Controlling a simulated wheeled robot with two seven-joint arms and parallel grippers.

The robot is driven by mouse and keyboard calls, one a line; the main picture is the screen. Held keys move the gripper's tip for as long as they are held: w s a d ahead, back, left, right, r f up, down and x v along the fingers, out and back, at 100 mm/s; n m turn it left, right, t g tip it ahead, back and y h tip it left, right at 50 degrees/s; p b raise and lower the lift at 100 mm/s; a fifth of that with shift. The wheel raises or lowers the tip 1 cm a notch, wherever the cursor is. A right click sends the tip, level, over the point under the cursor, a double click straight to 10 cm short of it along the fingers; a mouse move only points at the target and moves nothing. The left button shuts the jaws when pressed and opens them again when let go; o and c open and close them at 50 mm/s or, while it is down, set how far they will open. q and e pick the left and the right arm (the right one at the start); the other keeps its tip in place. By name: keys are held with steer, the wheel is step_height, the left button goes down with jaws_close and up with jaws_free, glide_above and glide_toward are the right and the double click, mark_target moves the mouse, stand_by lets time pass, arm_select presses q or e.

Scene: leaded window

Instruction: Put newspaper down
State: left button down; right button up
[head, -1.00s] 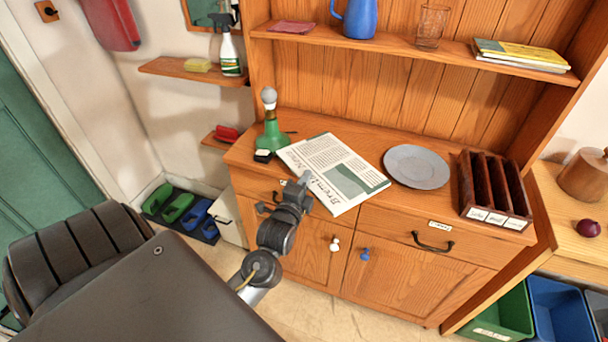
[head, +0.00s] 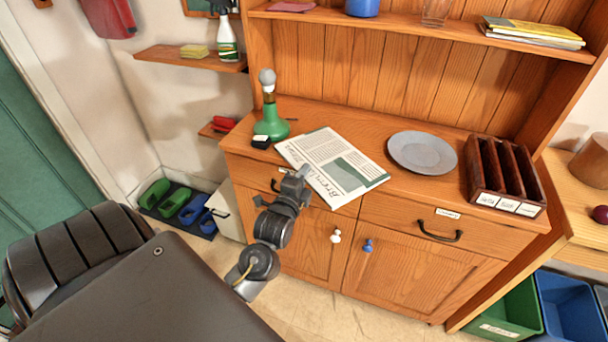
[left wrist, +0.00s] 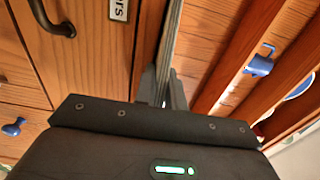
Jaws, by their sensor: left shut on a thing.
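The newspaper (head: 328,162), a printed sheet with a grey-green picture block, is over the top of the wooden dresser (head: 455,205), between a green lamp and a grey plate. Its near corner juts past the dresser's front edge. My left gripper (head: 303,172) is at its near left edge, shut on it. In the left wrist view the newspaper (left wrist: 174,35) shows edge-on as a thin grey strip between the fingers (left wrist: 163,88). I cannot tell whether it lies flat on the top or is slightly above. My right gripper is not in view.
The green lamp (head: 268,120) and a small black-and-white item (head: 261,142) stand left of the newspaper. The grey plate (head: 423,152) is close on its right, then a dark slotted rack (head: 502,175). A shelf (head: 420,30) runs above. Drawers and doors are below.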

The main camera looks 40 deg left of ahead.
arm_select(q)
steer(key=shift+f, duration=0.1)
steer(key=c, duration=1.8)
jaws_free()
steer(key=shift+f, duration=0.1)
steer(key=o, duration=0.3)
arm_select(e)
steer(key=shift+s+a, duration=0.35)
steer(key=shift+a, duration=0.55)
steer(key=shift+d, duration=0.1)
arm_select(q)
steer(key=shift+s, duration=0.15)
steer(key=b+v, duration=0.1)
steer(key=v, duration=1)
steer(key=shift+s+d, duration=0.15)
steer(key=shift+s, duration=0.2)
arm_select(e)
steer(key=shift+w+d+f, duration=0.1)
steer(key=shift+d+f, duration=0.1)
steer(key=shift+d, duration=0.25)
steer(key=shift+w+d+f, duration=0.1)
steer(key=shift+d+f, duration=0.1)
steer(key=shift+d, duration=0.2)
